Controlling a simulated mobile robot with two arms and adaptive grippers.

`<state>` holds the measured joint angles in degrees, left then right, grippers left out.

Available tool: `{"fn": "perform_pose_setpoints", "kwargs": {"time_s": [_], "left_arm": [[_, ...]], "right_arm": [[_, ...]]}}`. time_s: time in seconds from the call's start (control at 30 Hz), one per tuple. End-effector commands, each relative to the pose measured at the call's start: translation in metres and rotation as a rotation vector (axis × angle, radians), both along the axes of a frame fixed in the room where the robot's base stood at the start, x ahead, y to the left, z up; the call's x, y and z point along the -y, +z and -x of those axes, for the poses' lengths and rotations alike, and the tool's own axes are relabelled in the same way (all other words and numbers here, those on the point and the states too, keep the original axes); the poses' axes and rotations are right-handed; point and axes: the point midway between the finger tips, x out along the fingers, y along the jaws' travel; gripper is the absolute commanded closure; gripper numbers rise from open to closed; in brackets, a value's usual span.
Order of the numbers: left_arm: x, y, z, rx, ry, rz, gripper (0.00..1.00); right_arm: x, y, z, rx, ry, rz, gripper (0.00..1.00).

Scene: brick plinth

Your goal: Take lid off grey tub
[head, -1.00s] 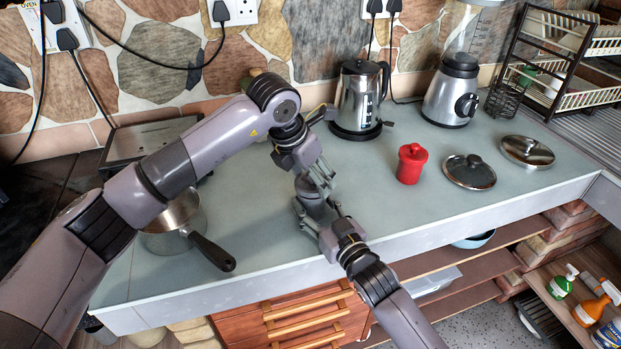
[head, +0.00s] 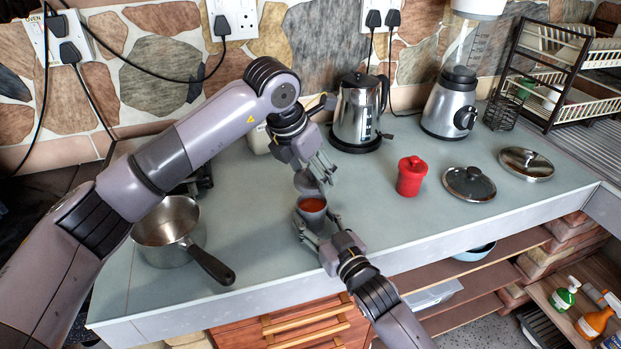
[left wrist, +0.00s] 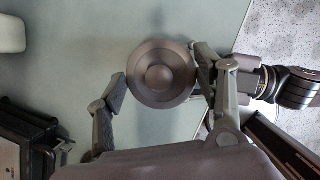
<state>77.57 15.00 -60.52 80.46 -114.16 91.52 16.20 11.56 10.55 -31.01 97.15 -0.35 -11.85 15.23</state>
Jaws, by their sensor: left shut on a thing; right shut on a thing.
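The grey tub (head: 311,215) stands upright near the counter's front edge, with its open top and orange-red contents showing in the head view. My right gripper (head: 318,235) is shut on the tub's sides from the front. The round grey lid (head: 306,183) is off the tub, held just above and behind its rim. My left gripper (head: 318,172) is shut on the lid. In the left wrist view the lid (left wrist: 162,73) sits between the left fingers, knob facing the camera, and hides the tub.
A saucepan (head: 168,222) stands at left, its handle pointing to the front. A red lidded jar (head: 411,177), two pan lids (head: 469,183) (head: 525,163), a kettle (head: 358,112) and a blender (head: 452,103) stand to the right. Counter between tub and red jar is clear.

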Motion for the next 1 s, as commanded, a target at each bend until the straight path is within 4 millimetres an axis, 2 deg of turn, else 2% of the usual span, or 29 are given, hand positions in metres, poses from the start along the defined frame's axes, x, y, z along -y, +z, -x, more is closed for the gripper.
{"fn": "perform_pose_setpoints", "kwargs": {"time_s": [0.1,0.13,0.47,0.8,1.0], "left_arm": [[0.0,-0.001,0.0,-0.001,0.0,-0.001,0.71],[0.0,-0.001,0.0,-0.001,0.0,-0.001,0.71],[0.0,-0.001,0.0,-0.001,0.0,-0.001,0.71],[0.0,-0.001,0.0,-0.001,0.0,-0.001,0.71],[0.0,-0.001,0.0,-0.001,0.0,-0.001,0.71]], "right_arm": [[0.0,-0.002,0.0,-0.004,0.0,0.001,0.98],[0.0,-0.002,0.0,-0.004,0.0,0.001,0.46],[0.0,-0.001,0.0,-0.001,0.0,0.0,0.25],[0.001,-0.001,0.002,-0.001,0.0,0.0,0.25],[0.015,-0.002,0.026,-0.003,0.0,0.001,0.25]]}}
